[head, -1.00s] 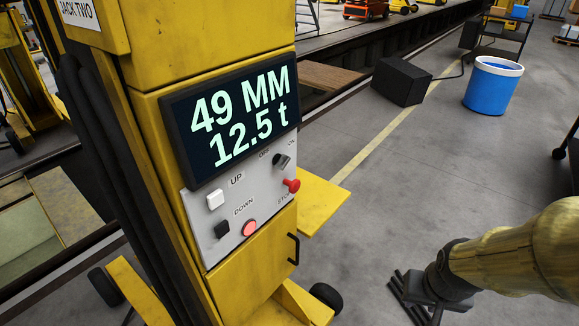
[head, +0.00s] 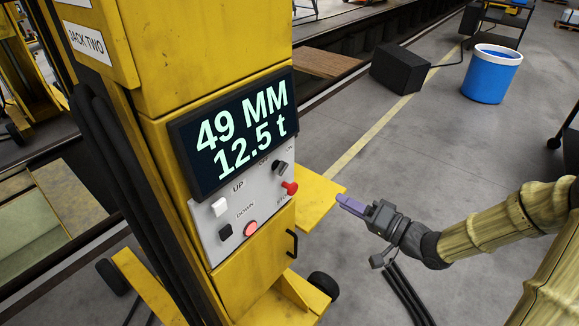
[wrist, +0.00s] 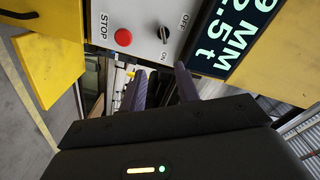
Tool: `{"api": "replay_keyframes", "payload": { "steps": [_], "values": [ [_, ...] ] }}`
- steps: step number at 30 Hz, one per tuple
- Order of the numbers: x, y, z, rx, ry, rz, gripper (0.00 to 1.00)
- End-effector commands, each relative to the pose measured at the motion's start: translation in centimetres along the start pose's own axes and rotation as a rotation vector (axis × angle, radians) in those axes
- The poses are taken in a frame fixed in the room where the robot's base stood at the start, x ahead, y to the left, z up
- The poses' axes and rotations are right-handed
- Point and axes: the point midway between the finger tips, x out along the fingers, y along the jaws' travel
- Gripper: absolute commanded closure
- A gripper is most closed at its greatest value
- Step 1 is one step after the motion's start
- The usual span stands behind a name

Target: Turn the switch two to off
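The switch is a small black rotary knob (head: 280,168) at the upper right of the grey control panel (head: 208,240) on the yellow jack labelled JACK TWO. The wrist view shows the knob (wrist: 164,34) between the OFF and ON labels, its grip lying roughly toward ON. My gripper (head: 343,200) has purple fingers and is to the right of the panel, apart from it and lower than the knob. In the wrist view my gripper (wrist: 160,69) is open and empty, with a gap between its fingers, and the knob is beyond the fingertips.
A red STOP button (head: 289,187) is close below the knob. UP (head: 220,207), DOWN (head: 225,231) and a lit red button (head: 250,228) are further left. The display (head: 240,130) reads 49 MM, 12.5 t. A yellow ledge (head: 318,198) juts out near my fingers.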

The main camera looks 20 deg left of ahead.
Motion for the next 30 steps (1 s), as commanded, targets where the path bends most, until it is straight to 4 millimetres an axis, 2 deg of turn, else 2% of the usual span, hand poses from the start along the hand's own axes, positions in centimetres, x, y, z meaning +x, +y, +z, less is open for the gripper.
{"api": "replay_keyframes", "payload": {
  "steps": [14,20,30],
  "values": [
    [0.6,-0.5,0.0,0.009,-0.001,-0.025,0.68],
    [3.1,-0.6,0.0,0.010,-0.003,-0.027,0.68],
    [9.1,-0.8,0.0,0.009,-0.003,-0.025,0.68]
  ]
}}
